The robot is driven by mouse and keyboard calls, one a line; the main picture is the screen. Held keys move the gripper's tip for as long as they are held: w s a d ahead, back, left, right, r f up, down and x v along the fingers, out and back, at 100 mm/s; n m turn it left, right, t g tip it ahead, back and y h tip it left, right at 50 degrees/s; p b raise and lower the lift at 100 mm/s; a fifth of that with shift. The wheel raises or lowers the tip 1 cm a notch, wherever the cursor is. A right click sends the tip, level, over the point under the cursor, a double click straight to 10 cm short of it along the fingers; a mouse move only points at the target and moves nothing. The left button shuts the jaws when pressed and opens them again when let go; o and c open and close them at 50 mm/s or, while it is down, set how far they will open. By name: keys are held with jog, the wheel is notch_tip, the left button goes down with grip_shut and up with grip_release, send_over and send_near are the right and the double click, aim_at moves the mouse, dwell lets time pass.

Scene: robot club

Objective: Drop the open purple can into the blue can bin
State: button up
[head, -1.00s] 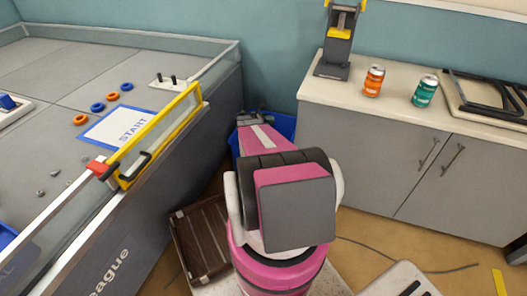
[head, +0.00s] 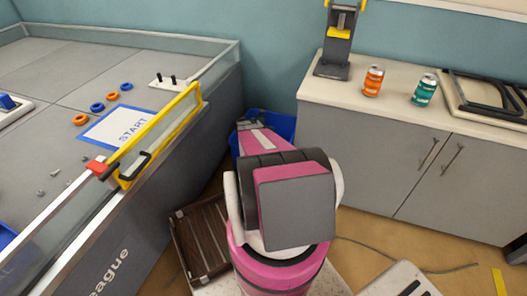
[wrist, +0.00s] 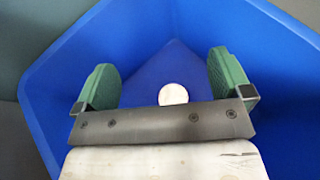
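The blue can bin (head: 284,123) stands on the floor between the field wall and the cabinet. Its inside walls (wrist: 250,50) fill most of the wrist view. My gripper (wrist: 165,85) is open, with its two green pads wide apart and nothing between them; it points down into the bin. In the head view my gripper (head: 247,124) is small, over the bin and partly hidden. A pale round disc (wrist: 173,94) shows deep in the bin, between the pads in the picture; it looks like a can's end. No purple side shows in any view.
An orange can (head: 373,81) and a teal can (head: 424,90) stand on the counter (head: 400,110) at right. A brown slatted crate (head: 203,240) lies on the floor by the grey field wall (head: 150,225). A cable crosses the floor at lower right.

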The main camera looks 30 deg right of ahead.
jog(key=v, duration=1)
jog(key=shift+a+r, duration=0.25)
jog(key=shift+a, duration=0.1)
jog(key=shift+s, duration=0.1)
